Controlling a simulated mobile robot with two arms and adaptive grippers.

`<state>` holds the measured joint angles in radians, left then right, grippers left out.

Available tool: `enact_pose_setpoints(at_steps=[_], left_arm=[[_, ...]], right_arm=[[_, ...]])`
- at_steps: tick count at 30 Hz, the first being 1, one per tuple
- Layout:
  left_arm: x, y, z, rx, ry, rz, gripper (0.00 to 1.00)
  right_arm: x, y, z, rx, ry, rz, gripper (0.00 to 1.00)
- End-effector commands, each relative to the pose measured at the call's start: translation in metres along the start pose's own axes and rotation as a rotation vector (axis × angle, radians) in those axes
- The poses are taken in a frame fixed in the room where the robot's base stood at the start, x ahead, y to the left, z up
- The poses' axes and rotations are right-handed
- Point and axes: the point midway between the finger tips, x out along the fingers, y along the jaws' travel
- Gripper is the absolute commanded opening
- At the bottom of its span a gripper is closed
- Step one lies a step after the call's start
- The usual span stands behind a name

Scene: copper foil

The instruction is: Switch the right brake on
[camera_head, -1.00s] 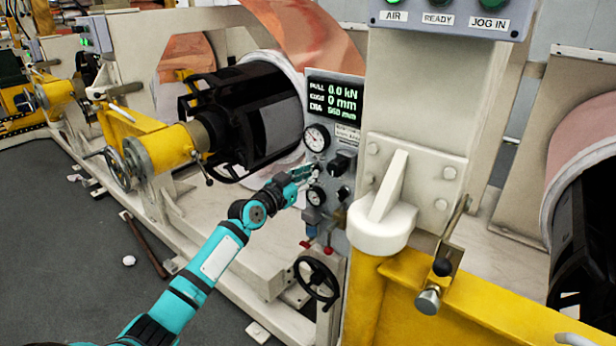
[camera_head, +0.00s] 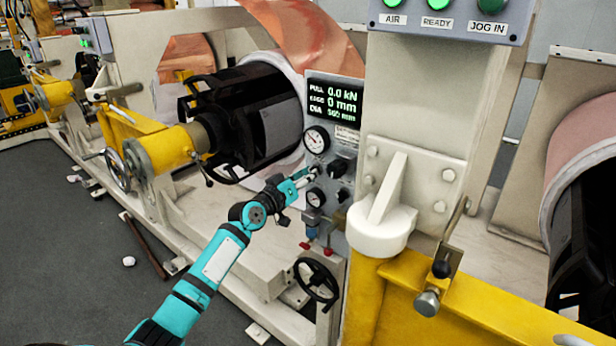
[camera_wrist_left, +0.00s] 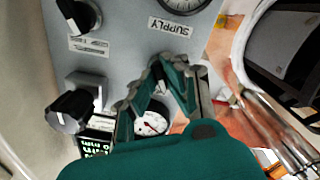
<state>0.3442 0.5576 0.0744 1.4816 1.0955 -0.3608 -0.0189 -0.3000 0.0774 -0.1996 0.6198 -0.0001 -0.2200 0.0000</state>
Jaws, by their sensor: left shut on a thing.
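The grey control panel (camera_head: 325,215) stands at the middle of the head view, with a display, gauges and black knobs. My left gripper (camera_head: 314,174) reaches its left side, between the upper gauge (camera_head: 315,139) and the lower gauge (camera_head: 314,197). In the left wrist view my left gripper (camera_wrist_left: 168,66) has its fingertips close together against the panel face, below the SUPPLY label (camera_wrist_left: 170,27). It is shut on a small panel control, mostly hidden by the fingers. A black knob (camera_wrist_left: 69,112) is to its left. I cannot read a brake label. My right gripper is not in view.
A black mandrel (camera_head: 250,115) with copper foil (camera_head: 310,35) behind it is left of the panel. A handwheel (camera_head: 316,282) is below the panel. A cream column (camera_head: 425,95) and yellow frame (camera_head: 400,290) stand to the right.

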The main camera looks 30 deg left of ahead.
Motion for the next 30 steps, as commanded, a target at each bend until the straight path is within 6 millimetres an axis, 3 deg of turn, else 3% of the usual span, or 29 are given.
enact_pose_setpoints(at_steps=[13, 14, 18, 26, 30], left_arm=[[0.0, 0.0, -0.001, -0.013, 0.003, 0.0, 0.0], [0.0, 0.0, -0.001, -0.012, 0.003, 0.0, 0.13], [0.0, 0.0, -0.001, -0.011, 0.002, 0.0, 0.32], [-0.001, 0.0, 0.0, -0.01, 0.001, 0.0, 0.32], [-0.01, -0.001, 0.0, -0.01, 0.001, 0.0, 0.32]], right_arm=[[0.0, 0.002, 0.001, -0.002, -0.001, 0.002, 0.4], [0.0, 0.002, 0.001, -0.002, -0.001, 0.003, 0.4], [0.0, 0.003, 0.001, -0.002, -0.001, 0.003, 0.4], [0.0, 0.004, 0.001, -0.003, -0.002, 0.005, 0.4], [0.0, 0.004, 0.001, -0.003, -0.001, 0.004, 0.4]])
